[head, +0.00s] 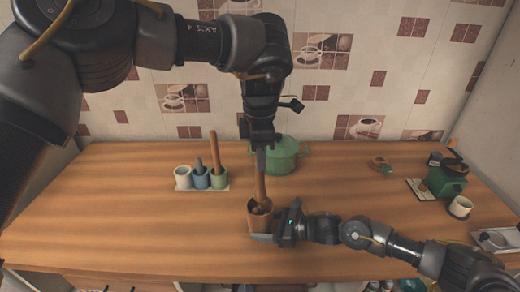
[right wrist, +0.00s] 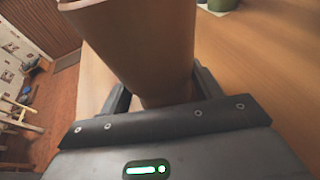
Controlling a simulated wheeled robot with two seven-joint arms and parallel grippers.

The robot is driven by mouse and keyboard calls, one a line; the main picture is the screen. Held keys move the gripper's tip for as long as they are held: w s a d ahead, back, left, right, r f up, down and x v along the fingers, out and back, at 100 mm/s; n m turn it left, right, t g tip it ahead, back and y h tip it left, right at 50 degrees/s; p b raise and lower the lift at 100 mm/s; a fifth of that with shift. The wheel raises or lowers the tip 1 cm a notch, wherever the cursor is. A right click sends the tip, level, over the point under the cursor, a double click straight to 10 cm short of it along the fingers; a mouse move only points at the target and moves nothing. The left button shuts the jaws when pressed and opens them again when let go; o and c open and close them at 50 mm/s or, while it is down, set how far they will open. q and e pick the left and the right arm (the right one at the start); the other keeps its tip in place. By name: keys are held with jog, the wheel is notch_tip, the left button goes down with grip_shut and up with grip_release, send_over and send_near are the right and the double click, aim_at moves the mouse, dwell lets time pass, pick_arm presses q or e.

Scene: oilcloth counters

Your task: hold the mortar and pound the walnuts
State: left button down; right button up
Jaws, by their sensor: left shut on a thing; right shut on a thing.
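A brown mortar (head: 257,223) stands near the front edge of the wooden counter. My right gripper (head: 264,238) is shut around its lower part from the right. In the right wrist view the mortar's wall (right wrist: 145,50) rises between the fingers (right wrist: 160,98). My left gripper (head: 261,158) is above the mortar, shut on the upper end of a wooden pestle (head: 260,185). The pestle is nearly upright, its lower end at or inside the mortar's mouth. Brownish shapes show in the mouth, but I cannot make out separate walnuts.
A green pot (head: 285,157) stands behind the pestle. A white tray (head: 182,189) with three small cups, some holding utensils, is to the left. A green grinder (head: 446,182) and a white cup (head: 460,207) are at the right. The counter's left side (head: 110,215) is clear.

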aim_at(261, 181)
pick_arm(q)
jog(key=shift+f, duration=3.5)
jog(key=shift+f, duration=0.4)
jog(key=shift+f, duration=0.45)
jog(key=shift+f, duration=0.9)
jog(key=shift+r, duration=0.2)
jog(key=shift+r, duration=0.85)
jog(key=shift+w+d+r, duration=0.1)
